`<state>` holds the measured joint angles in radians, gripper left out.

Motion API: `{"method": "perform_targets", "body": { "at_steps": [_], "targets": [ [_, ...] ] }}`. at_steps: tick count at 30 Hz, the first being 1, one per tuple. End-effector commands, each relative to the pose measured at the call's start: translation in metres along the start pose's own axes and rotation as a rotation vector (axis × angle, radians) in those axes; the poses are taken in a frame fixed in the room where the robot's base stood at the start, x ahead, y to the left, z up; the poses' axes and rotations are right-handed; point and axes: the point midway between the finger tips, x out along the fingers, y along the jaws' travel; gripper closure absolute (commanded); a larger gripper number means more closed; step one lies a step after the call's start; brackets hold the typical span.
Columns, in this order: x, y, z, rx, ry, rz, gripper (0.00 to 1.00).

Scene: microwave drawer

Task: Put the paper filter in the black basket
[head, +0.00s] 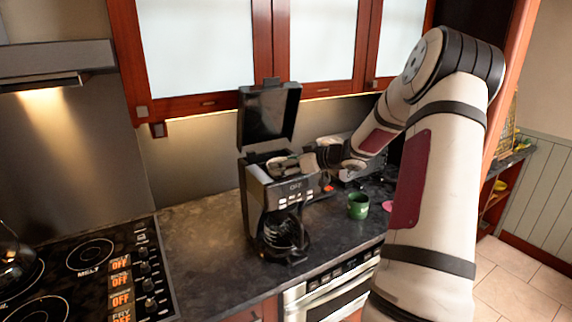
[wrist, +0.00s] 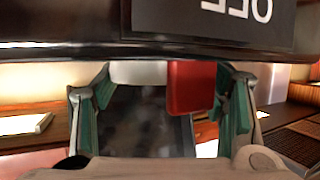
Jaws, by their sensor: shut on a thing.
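The black and grey coffee maker (head: 275,196) stands on the counter with its lid (head: 267,115) raised. My gripper (head: 292,163) reaches in from the right, just above its open top. A pale thing (head: 281,163), which appears to be the paper filter, is at the fingertips over the opening. In the wrist view, a white and red piece (wrist: 190,88) shows between the two teal-grey fingers of my gripper (wrist: 160,88), below the upside-down OFF display (wrist: 235,15). The black basket cannot be made out clearly inside the top; the rim and gripper hide much of it.
A glass carafe (head: 284,233) sits in the coffee maker. A green mug (head: 358,206) stands to its right, and a stove (head: 85,270) is at the left. Wooden cabinets (head: 262,45) hang above. The counter (head: 200,235) left of the coffee maker is clear.

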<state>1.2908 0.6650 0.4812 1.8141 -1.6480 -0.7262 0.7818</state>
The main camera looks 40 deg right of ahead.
Motion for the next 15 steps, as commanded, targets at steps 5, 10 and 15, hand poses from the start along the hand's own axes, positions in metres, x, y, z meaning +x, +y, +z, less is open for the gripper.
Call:
{"method": "perform_targets", "body": {
  "at_steps": [5,10,15],
  "targets": [
    [0.0009,-0.0003,0.0017,0.0,0.0,-0.001,0.15],
    [0.0009,-0.0003,0.0017,0.0,0.0,-0.001,0.15],
    [0.0009,-0.0003,0.0018,0.001,0.0,-0.001,0.15]
  ]
}}
